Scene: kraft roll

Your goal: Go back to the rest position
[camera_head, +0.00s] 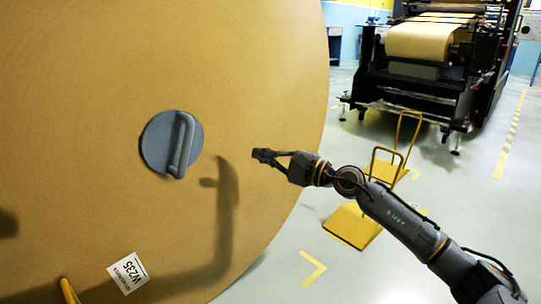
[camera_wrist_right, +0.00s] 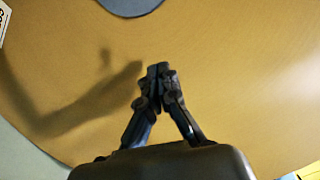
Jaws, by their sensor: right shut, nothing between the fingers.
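My right gripper (camera_head: 262,155) is shut and empty in the head view, in front of the flat end face of a large kraft roll (camera_head: 90,80). It is to the right of the grey round plug (camera_head: 154,143) with a handle at the roll's centre, and apart from it. The right wrist view shows the same gripper (camera_wrist_right: 158,70) with its fingertips together and nothing between them. The roll face (camera_wrist_right: 240,70) fills most of that view, with part of the plug (camera_wrist_right: 128,5) at the top edge. My left gripper is not in view.
A white label W235 (camera_head: 128,272) is on the roll's lower face. A yellow cart (camera_head: 354,225) stands on the floor behind my right arm. A dark machine with a kraft roll (camera_head: 420,42) stands at the back right. Open floor (camera_head: 480,215) lies to the right.

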